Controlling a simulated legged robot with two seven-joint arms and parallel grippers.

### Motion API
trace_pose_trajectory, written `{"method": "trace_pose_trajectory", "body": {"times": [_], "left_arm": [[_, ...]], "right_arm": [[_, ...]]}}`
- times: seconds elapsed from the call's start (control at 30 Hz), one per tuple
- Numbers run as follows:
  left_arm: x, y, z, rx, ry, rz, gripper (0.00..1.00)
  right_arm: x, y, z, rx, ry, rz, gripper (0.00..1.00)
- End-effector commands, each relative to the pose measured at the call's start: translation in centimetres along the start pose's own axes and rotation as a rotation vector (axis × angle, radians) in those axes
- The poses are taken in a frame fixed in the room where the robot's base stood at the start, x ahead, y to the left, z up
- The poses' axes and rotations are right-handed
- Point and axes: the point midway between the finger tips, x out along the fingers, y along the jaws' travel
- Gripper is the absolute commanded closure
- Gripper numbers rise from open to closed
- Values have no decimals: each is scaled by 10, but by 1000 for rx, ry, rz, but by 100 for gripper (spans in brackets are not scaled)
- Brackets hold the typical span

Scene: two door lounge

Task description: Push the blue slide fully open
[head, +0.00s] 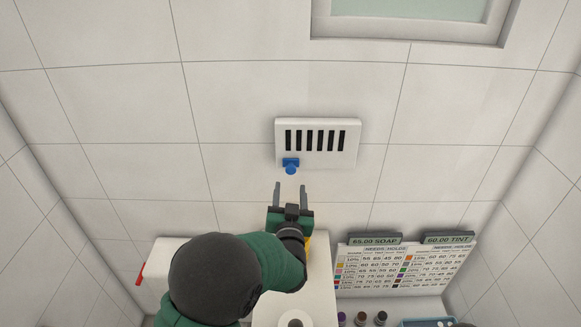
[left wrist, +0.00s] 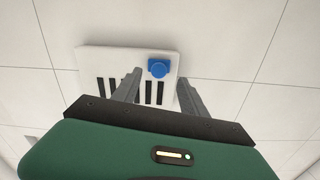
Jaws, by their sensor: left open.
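The blue slide (head: 291,165) is a small blue knob at the lower left edge of a white wall vent (head: 350,128) with several black slots. In the left wrist view the blue slide (left wrist: 158,68) shows between and beyond my two fingers, on the white vent (left wrist: 95,58). My left gripper (head: 290,186) is open and empty, its fingers pointing up the wall just below the blue slide, with a small gap in the head view. It also shows in the left wrist view (left wrist: 157,85). My right gripper is not in view.
A sign board (head: 400,270) with soap and tint labels stands at the lower right, with small bottles (head: 361,319) below. A white box with a red lever (head: 140,274) is at the lower left. A window (head: 410,15) is above. The tiled wall around the vent is clear.

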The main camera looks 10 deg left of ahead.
Motion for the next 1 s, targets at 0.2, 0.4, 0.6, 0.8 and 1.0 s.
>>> {"method": "trace_pose_trajectory", "body": {"times": [0.2, 0.4, 0.6, 0.8, 1.0], "left_arm": [[57, 0, -3, 1, -1, -1, 49], [91, 0, 1, 1, -3, 1, 49], [97, 0, 3, 0, -4, 1, 49], [97, 0, 2, 0, -4, 1, 59], [97, 0, 2, 0, -3, 1, 85]], "right_arm": [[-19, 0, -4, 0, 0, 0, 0], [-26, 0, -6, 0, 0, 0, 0], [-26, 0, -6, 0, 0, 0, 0], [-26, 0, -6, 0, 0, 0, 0], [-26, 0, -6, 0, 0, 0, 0]]}}
